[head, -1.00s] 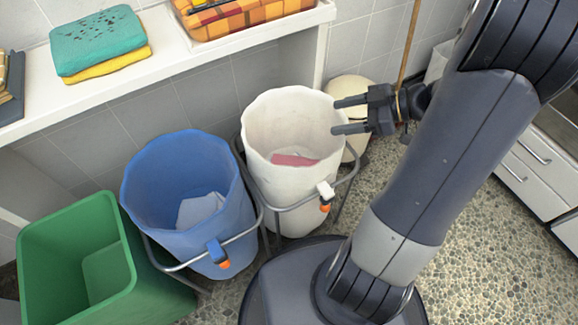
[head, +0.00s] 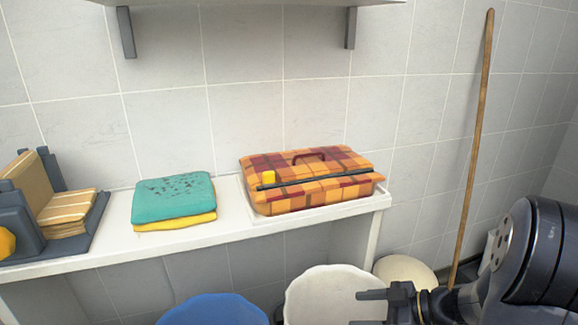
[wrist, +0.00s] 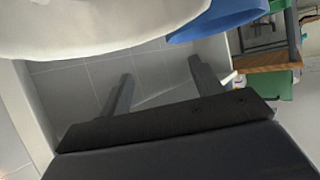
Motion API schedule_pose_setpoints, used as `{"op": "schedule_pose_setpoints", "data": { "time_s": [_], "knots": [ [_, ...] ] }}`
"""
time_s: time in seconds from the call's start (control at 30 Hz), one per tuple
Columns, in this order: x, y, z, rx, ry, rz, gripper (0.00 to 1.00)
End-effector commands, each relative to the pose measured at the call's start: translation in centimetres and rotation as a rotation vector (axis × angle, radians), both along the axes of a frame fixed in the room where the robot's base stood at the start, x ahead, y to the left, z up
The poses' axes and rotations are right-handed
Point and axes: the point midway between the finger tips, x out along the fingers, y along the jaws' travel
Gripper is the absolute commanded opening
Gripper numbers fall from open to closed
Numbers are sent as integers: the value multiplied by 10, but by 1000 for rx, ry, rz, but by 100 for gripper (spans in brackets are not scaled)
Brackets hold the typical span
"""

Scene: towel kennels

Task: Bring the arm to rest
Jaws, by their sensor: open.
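My gripper (head: 368,309) is at the bottom right of the head view, its two fingers pointing left, apart and with nothing between them. The fingers overlap the right part of the white bin (head: 322,292) in the picture; I cannot tell whether they touch it. In the wrist view the open fingers (wrist: 158,85) also show empty, with the pale bin rim (wrist: 100,30) above them. My upper arm fills the lower right corner of the head view.
A blue bin (head: 212,310) stands left of the white one. A shelf (head: 110,245) bears folded towels (head: 174,200), a plaid case (head: 310,180) and a grey holder (head: 25,220). A wooden pole (head: 472,150) leans on the wall; a cream lid (head: 404,270) is near it.

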Motion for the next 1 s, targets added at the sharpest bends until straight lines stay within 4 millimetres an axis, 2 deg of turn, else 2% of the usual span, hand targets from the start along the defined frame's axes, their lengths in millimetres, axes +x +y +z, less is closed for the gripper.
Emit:
{"op": "schedule_pose_setpoints", "data": {
  "time_s": [0.17, 0.2, 0.23, 0.43, 0.63, 1.0],
  "knots": [
    [10, 27, -15, 0, 1, 5, 61],
    [10, 24, 2, -2, -5, 0, 61],
    [10, 24, 8, -2, -5, 0, 61],
    [10, 23, 29, -1, -2, -1, 61],
    [9, 23, 35, 0, -1, 0, 61],
    [9, 23, 30, 1, 0, 0, 61]
  ]
}}
